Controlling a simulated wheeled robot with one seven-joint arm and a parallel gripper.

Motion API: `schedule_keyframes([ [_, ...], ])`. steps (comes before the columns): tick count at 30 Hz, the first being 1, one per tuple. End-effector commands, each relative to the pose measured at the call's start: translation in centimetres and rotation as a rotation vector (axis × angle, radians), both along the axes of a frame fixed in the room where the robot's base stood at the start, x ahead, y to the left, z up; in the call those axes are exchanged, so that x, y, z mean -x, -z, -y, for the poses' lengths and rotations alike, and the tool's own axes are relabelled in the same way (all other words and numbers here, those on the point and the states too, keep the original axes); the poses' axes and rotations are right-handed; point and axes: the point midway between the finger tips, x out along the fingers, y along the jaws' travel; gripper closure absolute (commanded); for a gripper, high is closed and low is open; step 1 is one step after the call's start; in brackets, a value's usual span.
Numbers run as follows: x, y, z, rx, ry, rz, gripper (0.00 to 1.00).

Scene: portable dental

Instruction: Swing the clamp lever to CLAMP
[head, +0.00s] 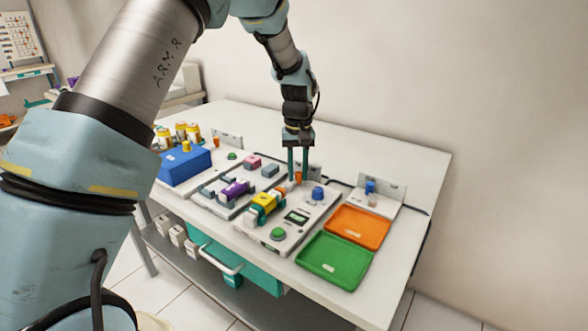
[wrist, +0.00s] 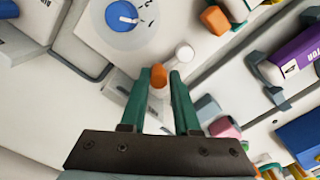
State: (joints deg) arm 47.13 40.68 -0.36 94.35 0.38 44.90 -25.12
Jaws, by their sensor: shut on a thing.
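The clamp lever appears as a small orange grip (wrist: 159,77) between the green fingertips of my gripper (wrist: 158,84) in the wrist view. In the head view the orange grip (head: 298,176) shows at the fingertips of my gripper (head: 298,174), which points down over the back of the white control panel (head: 297,232). My gripper is shut on the orange grip. A white round part (wrist: 184,52) sits just beside the fingertips. The lever's arm and pivot are mostly hidden, and no CLAMP marking is readable.
A blue dial (head: 318,193) stands right of my fingers. A yellow block with an orange end (head: 265,205) lies left of the panel's green button (head: 278,234). Orange (head: 357,227) and green (head: 334,262) trays lie right. A purple block (head: 234,189) and blue box (head: 185,166) are left.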

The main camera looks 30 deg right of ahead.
Motion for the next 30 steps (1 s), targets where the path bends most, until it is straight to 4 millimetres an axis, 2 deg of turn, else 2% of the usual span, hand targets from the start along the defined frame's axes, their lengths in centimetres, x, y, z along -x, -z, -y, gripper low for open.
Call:
schedule_keyframes([
  [6, 1.1, -0.2, 0.5, 0.005, 0.188, -0.004, 1.0],
  [15, 1.8, -0.1, 0.6, 0.005, 0.374, -0.004, 1.0],
  [30, 2.3, 0.0, 0.4, 0.0, 0.462, -0.009, 1.0],
])
